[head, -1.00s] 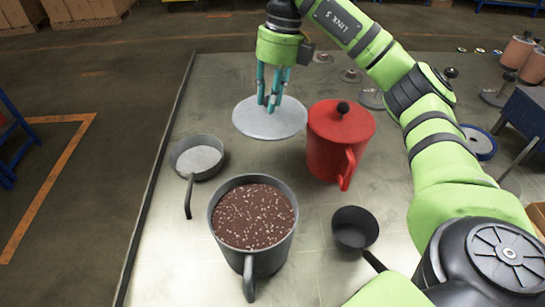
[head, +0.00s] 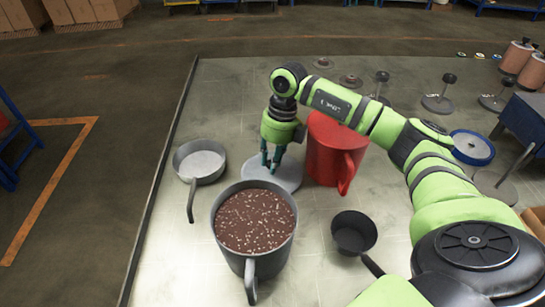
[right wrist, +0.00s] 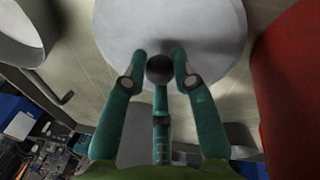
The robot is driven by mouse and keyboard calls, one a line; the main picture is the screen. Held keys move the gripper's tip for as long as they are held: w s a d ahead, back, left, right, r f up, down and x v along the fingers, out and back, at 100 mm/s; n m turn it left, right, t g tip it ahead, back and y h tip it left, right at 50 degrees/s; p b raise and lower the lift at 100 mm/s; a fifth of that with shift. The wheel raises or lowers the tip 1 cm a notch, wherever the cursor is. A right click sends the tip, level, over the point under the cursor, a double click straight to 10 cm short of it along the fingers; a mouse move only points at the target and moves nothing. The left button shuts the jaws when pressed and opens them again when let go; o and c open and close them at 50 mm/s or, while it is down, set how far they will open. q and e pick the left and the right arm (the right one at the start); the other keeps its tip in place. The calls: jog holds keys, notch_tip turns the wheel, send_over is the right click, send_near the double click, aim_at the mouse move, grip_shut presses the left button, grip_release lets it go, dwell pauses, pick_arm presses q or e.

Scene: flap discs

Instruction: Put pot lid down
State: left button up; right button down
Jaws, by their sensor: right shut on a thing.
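The pot lid (head: 288,177) is a flat light grey disc with a dark knob. My right gripper (head: 271,163) is above it, shut on its knob. In the right wrist view the fingers (right wrist: 160,65) close around the dark knob, with the pale disc (right wrist: 170,25) beyond. The near part of the lid is partly hidden by the pot's rim. I cannot tell whether it touches the table. My left gripper is not in view.
A grey pan (head: 202,164) stands at left and a small black pan (head: 353,232) at right front. Weights with upright knobs (head: 438,102) and a blue-rimmed disc (head: 472,147) are at right back. The table top is clear behind the arm at left.

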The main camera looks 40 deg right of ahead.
aim_at(278, 168)
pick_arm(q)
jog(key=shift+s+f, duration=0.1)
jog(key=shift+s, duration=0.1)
pick_arm(e)
jog(key=shift+a+f, duration=0.1)
jog(key=shift+f, duration=0.1)
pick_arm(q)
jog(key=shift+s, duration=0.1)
pick_arm(e)
jog(key=c, duration=1)
grip_release()
jog(key=shift+r, duration=0.15)
jog(key=shift+r, duration=0.2)
pick_arm(q)
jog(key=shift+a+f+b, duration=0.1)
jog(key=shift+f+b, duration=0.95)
jog(key=shift+b, duration=0.1)
pick_arm(e)
notch_tip(278, 168, up, 12)
jog(key=d, duration=0.2)
jog(key=shift+d+f, duration=0.2)
